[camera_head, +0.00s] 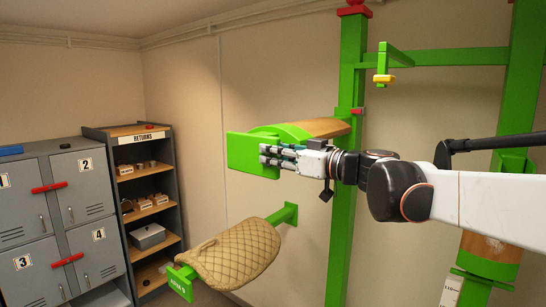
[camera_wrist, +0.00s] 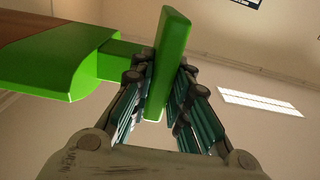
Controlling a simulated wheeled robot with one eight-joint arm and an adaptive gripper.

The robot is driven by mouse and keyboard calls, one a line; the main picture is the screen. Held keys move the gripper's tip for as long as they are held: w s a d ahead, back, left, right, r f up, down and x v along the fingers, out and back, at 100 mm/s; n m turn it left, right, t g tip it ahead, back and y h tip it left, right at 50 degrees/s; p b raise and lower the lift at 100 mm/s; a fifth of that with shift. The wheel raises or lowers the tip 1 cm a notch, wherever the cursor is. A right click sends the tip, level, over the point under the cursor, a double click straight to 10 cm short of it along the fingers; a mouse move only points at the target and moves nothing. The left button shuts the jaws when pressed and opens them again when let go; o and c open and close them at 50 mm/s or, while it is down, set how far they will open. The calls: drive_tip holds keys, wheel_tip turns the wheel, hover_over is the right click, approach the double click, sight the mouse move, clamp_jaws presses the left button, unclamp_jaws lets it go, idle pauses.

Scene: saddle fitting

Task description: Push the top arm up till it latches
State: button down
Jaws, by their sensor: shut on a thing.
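The top arm (camera_head: 328,127) is a green rail with a wooden top, running from a green post (camera_head: 343,210) to a green end plate (camera_head: 240,150). In the wrist view, the arm's green end (camera_wrist: 78,62) shows at the left and the plate (camera_wrist: 174,45) stands between the fingers. My gripper (camera_head: 270,156) is shut on the end plate, with fingers on both sides of it. A small red piece (camera_head: 357,111) sits on the post near the arm's root. The gripper and my arm hide part of the plate and post.
A lower green arm (camera_head: 181,284) carries a quilted tan pad (camera_head: 235,257) below my gripper. A green bracket with a yellow tip (camera_head: 384,78) hangs at the upper right. Grey lockers (camera_head: 37,220) and a shelf unit marked RETURNS (camera_head: 127,170) stand at the left.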

drive_tip(key=shift+w+r, duration=0.1)
drive_tip(key=shift+r, duration=0.2)
drive_tip(key=c, duration=1.5)
unclamp_jaws()
drive_tip(key=shift+f, duration=0.1)
drive_tip(key=shift+s+d, duration=0.2)
drive_tip(key=shift+d, duration=0.05)
drive_tip(key=v, duration=0.7)
